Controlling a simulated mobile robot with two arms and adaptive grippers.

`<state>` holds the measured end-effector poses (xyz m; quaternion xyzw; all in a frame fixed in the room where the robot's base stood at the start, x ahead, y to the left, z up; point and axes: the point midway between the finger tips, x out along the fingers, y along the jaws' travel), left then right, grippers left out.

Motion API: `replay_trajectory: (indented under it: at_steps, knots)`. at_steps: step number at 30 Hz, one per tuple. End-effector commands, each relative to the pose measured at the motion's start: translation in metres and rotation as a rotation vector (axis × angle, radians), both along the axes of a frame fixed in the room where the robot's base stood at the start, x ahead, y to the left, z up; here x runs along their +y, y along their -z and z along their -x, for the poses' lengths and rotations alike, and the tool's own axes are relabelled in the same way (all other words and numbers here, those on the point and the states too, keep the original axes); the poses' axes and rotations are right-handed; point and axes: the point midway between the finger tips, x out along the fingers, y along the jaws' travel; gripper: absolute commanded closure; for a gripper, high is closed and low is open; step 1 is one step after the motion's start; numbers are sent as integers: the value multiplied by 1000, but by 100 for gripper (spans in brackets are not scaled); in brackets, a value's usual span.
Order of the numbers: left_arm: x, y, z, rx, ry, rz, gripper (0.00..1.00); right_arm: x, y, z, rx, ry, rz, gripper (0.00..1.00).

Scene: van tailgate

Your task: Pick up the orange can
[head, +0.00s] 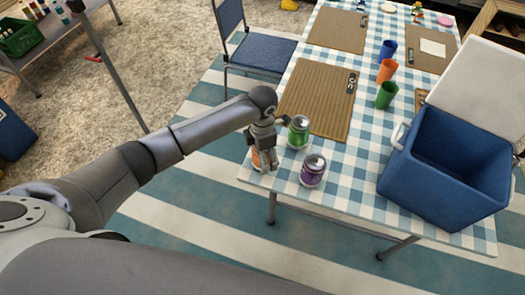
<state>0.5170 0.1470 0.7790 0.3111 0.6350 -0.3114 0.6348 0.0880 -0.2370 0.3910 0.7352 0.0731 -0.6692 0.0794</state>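The orange can (256,161) is at the near left corner of the checked table (350,185), mostly hidden behind my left gripper (262,152). The gripper's fingers point down at the can, with orange showing beside and between them. I cannot tell whether they are closed on it or whether the can touches the table. A green can (298,132) stands close to the right of the gripper. A purple can (313,171) stands nearer the front edge. My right gripper is not in view.
A blue cooler (440,170) with its white lid open stands at the table's right. Blue (388,50), orange (387,70) and green (386,95) cups stand mid-table beside woven mats (318,98). A blue chair (258,52) stands at the table's left side.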

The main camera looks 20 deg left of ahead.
Motion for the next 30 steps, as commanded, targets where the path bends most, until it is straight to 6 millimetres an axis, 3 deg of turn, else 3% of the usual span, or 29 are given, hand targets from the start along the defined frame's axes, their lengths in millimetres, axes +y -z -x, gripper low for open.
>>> replay_trajectory:
  at_steps: [10,23,30]
  knots:
    - [0,10,0,-1,1,-1,17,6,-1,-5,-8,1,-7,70]
    - [0,10,0,-1,1,-1,72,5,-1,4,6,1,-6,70]
    - [0,9,-1,-3,1,0,73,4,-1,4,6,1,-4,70]
